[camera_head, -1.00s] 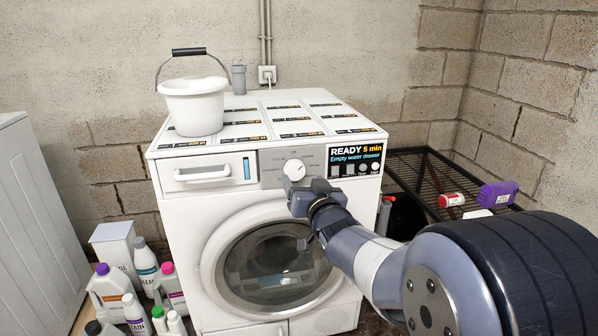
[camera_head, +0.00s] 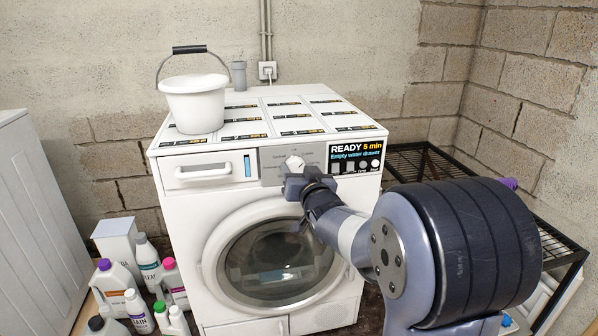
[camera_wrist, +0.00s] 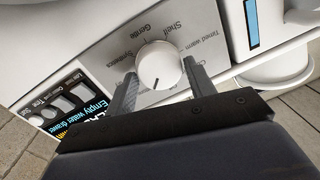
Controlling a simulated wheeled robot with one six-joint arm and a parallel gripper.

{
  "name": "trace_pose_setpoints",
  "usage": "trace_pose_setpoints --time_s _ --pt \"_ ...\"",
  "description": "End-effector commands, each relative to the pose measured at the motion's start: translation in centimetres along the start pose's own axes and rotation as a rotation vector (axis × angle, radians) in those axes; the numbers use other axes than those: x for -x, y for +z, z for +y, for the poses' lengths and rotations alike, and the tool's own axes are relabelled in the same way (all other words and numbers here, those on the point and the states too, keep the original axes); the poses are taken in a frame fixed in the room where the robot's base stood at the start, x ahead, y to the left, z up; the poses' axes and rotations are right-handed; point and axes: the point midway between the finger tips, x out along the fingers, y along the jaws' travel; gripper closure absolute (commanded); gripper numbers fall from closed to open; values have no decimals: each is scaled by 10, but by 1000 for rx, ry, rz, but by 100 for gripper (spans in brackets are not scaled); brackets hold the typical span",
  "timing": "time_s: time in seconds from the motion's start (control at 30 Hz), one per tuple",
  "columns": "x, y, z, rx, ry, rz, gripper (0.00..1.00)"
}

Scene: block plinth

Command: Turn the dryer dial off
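The dryer (camera_head: 180,240) is a white front-loader with a round glass door. Its white round dial (camera_head: 294,162) sits on the grey panel, between the drawer and the black display. In the wrist view the dial (camera_wrist: 160,66) is ringed by printed words such as "Synthetics", "Gentle" and "Shelf". A small dark mark shows at its lower edge. My gripper (camera_head: 294,183) is at the panel, just below the dial in the head view. In the wrist view my gripper (camera_wrist: 159,70) is open, one finger on each side of the dial. I cannot tell whether either finger touches it.
A white bucket (camera_head: 195,105) with a black-gripped handle stands on the dryer top. Several bottles (camera_head: 115,283) stand on the floor at left, beside a white cabinet (camera_head: 35,230). A black wire rack (camera_head: 405,163) stands at right, partly behind my arm.

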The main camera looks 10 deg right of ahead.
Motion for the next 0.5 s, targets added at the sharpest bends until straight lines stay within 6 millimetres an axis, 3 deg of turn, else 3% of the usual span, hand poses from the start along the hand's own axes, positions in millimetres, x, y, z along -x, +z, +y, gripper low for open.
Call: trace_pose_setpoints --time_s 0.3,0.5 --pt "0 0 0 0 0 0 75" --pt "0 1 0 10 0 -1 76"
